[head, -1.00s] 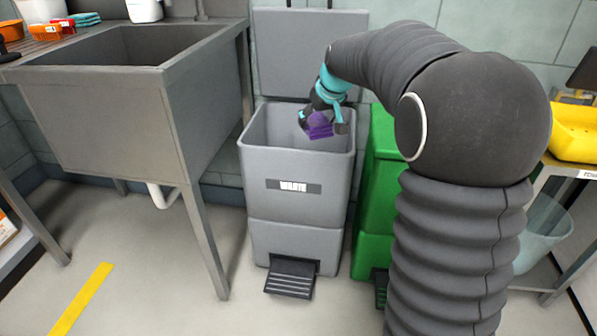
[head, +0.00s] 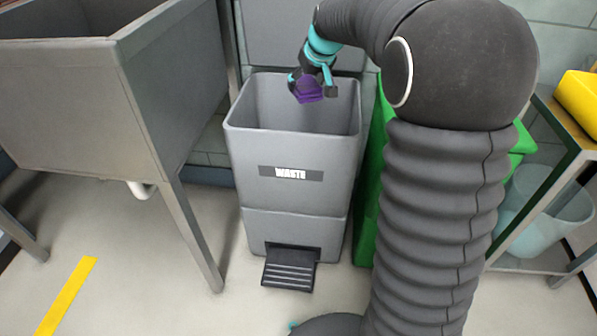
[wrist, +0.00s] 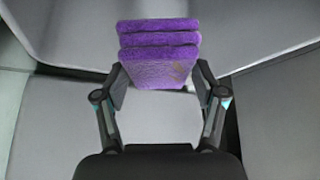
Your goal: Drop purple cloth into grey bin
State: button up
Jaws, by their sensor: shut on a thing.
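The purple cloth (head: 308,90) is a small folded stack held between the fingers of my gripper (head: 312,86). In the wrist view the cloth (wrist: 158,55) shows several folded layers, with a finger of my gripper (wrist: 160,92) on each side. The grey bin (head: 295,200) is labelled WASTE, and its lid (head: 290,30) stands open behind it. In the head view, my gripper and the cloth appear over the bin's open mouth, near its back. The exact height above the rim is hard to tell. The bin's floor is hidden.
A grey metal sink (head: 110,95) on legs stands to the left of the bin. A green bin (head: 372,200) is close on the right, partly hidden by my arm. A black pedal (head: 290,270) sticks out at the grey bin's foot. A shelf with a pale tub (head: 545,210) is at the right.

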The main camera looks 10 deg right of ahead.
jog(key=shift+f+b, duration=0.45)
jog(key=shift+f, duration=0.6)
jog(key=o, duration=1.2)
jog(key=shift+s, duration=0.1)
jog(key=v, duration=1.2)
